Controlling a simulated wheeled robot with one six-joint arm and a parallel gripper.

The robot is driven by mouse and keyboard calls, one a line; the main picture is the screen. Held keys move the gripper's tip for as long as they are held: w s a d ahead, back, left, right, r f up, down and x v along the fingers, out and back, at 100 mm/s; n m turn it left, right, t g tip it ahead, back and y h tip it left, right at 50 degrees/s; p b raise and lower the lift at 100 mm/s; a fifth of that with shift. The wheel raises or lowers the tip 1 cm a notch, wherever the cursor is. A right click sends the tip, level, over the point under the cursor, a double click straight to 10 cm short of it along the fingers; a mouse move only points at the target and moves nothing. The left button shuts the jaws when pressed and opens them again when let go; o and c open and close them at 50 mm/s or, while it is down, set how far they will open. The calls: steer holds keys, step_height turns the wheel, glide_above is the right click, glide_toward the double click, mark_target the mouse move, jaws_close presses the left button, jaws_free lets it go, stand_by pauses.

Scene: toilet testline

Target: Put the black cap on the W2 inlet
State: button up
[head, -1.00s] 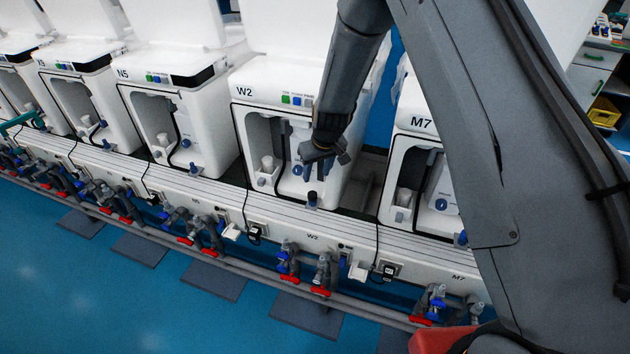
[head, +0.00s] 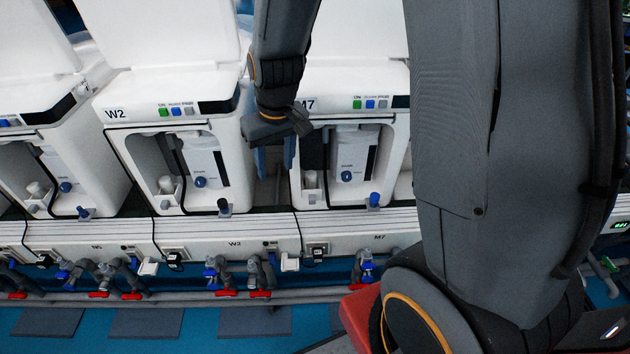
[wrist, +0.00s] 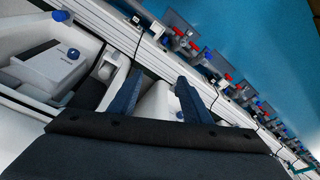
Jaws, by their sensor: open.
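The unit labelled W2 (head: 115,114) stands left of centre in the head view. A small black cap (head: 224,205) sits upright at W2's lower right front corner, where the neighbouring units carry blue caps. It looks seated on the inlet there, but the inlet itself is hidden under it. My gripper (head: 275,155) is open and hangs above and to the right of the cap, in front of the gap between W2 and M7. Its two blue fingers also show in the wrist view (wrist: 157,80), with nothing held between them.
Unit M7 (head: 355,103) stands right of W2, with a blue cap (head: 374,199) at its corner. Another blue cap (head: 83,211) is on the unit to the left. A white rail (head: 205,235) with valves and red handles runs below. My arm covers the right side.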

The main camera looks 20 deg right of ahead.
steer(key=s+d+r+m, duration=0.1)
steer(key=s+d, duration=0.1)
steer(key=s, duration=0.4)
steer(key=s+d+r, duration=0.2)
steer(key=s+d, duration=0.1)
steer(key=s, duration=0.3)
steer(key=shift+s+m+g+h, duration=0.2)
steer(key=shift+m+g+h, duration=0.1)
steer(key=shift+m+g, duration=0.1)
steer(key=shift+a, duration=0.1)
